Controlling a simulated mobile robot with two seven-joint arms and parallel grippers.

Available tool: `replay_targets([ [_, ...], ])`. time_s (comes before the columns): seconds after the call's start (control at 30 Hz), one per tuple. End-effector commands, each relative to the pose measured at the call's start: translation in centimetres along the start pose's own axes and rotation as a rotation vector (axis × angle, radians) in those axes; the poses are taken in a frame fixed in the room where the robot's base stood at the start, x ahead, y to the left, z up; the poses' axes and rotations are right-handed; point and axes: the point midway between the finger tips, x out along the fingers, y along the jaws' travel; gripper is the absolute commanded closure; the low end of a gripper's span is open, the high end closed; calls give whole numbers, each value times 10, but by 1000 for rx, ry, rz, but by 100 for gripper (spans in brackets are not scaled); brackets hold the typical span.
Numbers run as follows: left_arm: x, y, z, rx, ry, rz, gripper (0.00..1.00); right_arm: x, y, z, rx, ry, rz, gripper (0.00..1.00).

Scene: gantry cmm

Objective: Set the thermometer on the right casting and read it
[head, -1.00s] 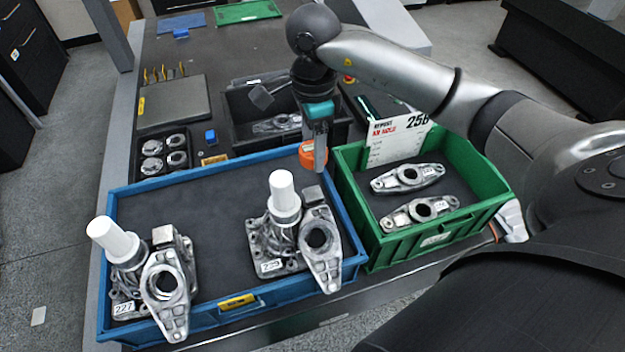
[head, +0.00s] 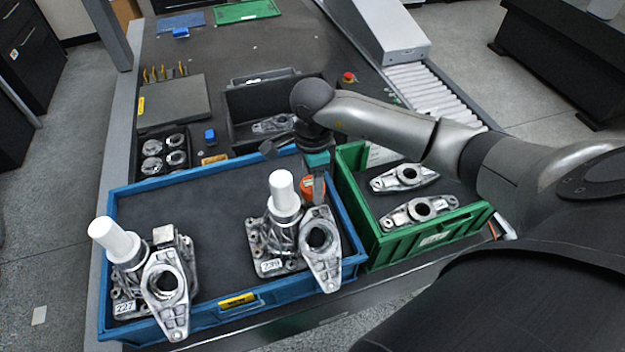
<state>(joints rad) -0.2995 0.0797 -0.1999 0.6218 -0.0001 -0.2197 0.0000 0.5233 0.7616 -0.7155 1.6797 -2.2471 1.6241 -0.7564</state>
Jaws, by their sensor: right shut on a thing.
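The right casting (head: 270,246), with a white cylinder standing on it and a flange leaning at its front, sits in the right part of the blue tray (head: 205,322). A similar left casting (head: 128,285) is tagged 227. My right gripper (head: 314,189) points down at the back right of the right casting. It is shut on an orange round thing (head: 306,188), which looks like the thermometer. The thermometer is partly hidden by the gripper, and its face cannot be read. I cannot tell if it touches the casting. My left gripper is not in view.
A green crate (head: 385,250) with two flanges stands right of the blue tray, under my right forearm. A dark bin (head: 240,140) lies behind the tray. A roller conveyor (head: 430,90) is at the back right. The middle of the blue tray is free.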

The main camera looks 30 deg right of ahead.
Motion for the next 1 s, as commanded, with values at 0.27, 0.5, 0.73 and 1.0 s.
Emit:
replay_targets([
  [0.27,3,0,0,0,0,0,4,2,0,0,0,0,0,18],
  [0.5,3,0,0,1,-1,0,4,2,0,0,0,0,0,4],
  [0.73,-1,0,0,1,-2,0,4,-2,0,0,0,0,0,4],
  [1.0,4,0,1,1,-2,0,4,-52,-2,0,-2,0,-8,4],
])
